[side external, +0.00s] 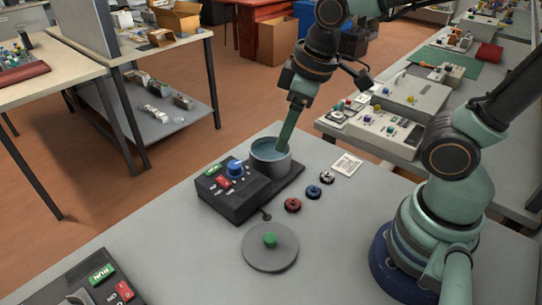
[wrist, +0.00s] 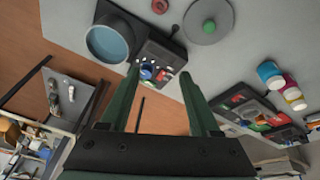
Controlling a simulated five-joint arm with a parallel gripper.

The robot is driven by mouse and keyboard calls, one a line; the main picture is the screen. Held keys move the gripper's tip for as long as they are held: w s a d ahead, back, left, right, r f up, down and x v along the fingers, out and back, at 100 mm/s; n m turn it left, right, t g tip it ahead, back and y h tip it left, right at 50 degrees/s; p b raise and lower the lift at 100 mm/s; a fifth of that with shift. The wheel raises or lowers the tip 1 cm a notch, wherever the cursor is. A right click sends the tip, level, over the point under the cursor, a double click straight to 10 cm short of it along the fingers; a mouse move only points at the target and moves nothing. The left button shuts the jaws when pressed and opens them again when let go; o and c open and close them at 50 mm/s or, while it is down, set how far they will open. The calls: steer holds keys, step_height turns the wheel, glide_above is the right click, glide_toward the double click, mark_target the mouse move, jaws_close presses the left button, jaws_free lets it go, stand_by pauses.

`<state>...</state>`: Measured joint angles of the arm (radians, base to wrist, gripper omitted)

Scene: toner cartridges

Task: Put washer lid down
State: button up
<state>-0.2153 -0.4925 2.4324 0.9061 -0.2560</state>
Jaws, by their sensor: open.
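The washer lid (side external: 270,255) is a round grey disc with a green knob (side external: 269,240). It lies flat on the grey table in front of the washer; it also shows at the top of the wrist view (wrist: 197,31). The washer is a dark box with red, green and blue controls (side external: 230,203) and a round grey tub (side external: 270,173) holding blue liquid. The tub is uncovered, and it shows at upper left in the wrist view (wrist: 110,42). My gripper (wrist: 160,72) is open and empty. In the side view its fingers overlap the tub; their exact height is unclear.
Several small round pieces, including a red one (side external: 293,205) and a blue one (side external: 313,191), lie right of the washer near a white printed card (side external: 347,165). A second control box (side external: 80,285) sits at the lower left. The table's front middle is clear.

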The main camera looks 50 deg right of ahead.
steer(key=d+r+m+t, duration=0.2)
steer(key=d+r+m, duration=0.2)
steer(key=d+m, duration=0.1)
steer(key=shift+d+h, duration=0.4)
steer(key=shift+d, duration=0.25)
steer(key=o, duration=0.3)
